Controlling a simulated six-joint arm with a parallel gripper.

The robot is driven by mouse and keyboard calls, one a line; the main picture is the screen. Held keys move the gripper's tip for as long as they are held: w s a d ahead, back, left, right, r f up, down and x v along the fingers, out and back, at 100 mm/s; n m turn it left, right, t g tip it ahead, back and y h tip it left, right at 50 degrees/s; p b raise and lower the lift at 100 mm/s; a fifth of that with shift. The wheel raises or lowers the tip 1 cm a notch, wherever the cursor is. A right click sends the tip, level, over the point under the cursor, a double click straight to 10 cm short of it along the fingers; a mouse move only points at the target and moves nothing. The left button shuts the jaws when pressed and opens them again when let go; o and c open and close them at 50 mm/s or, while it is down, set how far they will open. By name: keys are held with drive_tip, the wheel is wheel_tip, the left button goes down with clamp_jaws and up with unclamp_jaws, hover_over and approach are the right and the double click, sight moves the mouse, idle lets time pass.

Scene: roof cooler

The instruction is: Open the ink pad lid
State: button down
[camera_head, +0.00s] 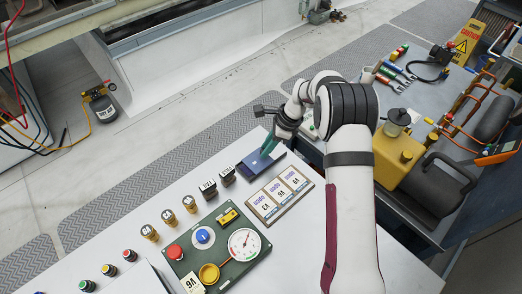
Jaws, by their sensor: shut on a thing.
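The ink pad (250,162) is a small blue box near the far edge of the white table, at the picture's centre. A dark green upright piece, which looks like its lid (267,146), stands tilted at the pad's right side. My gripper (270,139) is at the top of this green piece and shut on it. My wrist and arm hide part of the gripper and the pad's right side, so the exact grip and how far the lid is open are hard to tell.
Two dark stamps (227,174) stand left of the pad. A tray of labelled cards (277,195) lies in front. A green panel (215,250) with a gauge and buttons is nearer. Several brass-coloured stamps (169,216) stand left. A side bench (425,97) holds tools and a yellow tank.

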drive_tip(key=w+d, duration=0.3)
drive_tip(key=shift+w+d, duration=0.2)
drive_tip(key=shift+d, duration=0.05)
drive_tip(key=c, duration=0.7)
unclamp_jaws()
drive_tip(key=v, duration=1.6)
drive_tip(key=shift+a, duration=0.15)
